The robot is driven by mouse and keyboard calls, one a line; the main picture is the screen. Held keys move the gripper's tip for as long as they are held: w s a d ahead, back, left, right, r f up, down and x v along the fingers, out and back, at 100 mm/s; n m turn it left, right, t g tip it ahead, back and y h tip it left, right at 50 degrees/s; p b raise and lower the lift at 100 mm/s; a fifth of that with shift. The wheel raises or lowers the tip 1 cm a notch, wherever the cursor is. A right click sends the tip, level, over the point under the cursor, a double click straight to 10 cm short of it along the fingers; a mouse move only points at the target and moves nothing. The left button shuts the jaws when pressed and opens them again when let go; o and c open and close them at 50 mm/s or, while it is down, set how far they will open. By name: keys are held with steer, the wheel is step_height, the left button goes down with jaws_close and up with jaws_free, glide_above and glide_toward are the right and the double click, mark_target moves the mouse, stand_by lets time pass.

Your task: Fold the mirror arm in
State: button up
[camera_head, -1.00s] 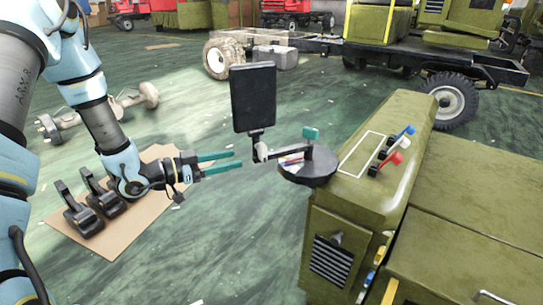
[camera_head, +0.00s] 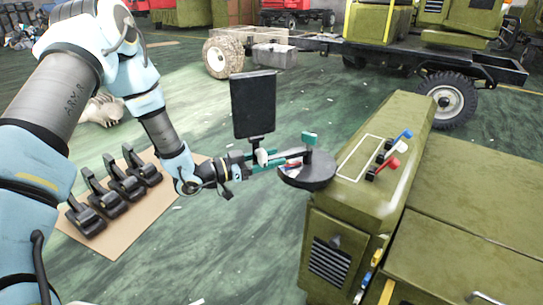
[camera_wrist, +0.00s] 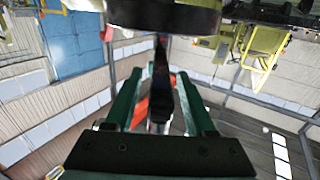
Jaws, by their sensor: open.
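The mirror (camera_head: 253,104) is a dark upright rectangle at the centre of the head view. Its black mirror arm (camera_head: 318,160) runs to a round dark disc (camera_head: 308,177) beside the olive vehicle body, and a teal tab (camera_head: 309,138) stands up on it. My gripper (camera_head: 284,163) is level below the mirror and reaches toward the disc. In the wrist view its two green fingers (camera_wrist: 160,85) stand apart on either side of a dark bar (camera_wrist: 160,62), apparently the mirror arm. I cannot tell whether either finger touches it. The disc also shows at the top (camera_wrist: 165,15).
The olive vehicle body (camera_head: 365,195) with red and blue levers (camera_head: 390,165) stands right of the disc. Several black pedal-like parts (camera_head: 115,190) lie on a cardboard sheet (camera_head: 105,238) at lower left. Green floor (camera_head: 235,250) is clear below the gripper.

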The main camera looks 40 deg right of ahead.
jaws_close()
stand_by(0.5)
stand_by(1.0)
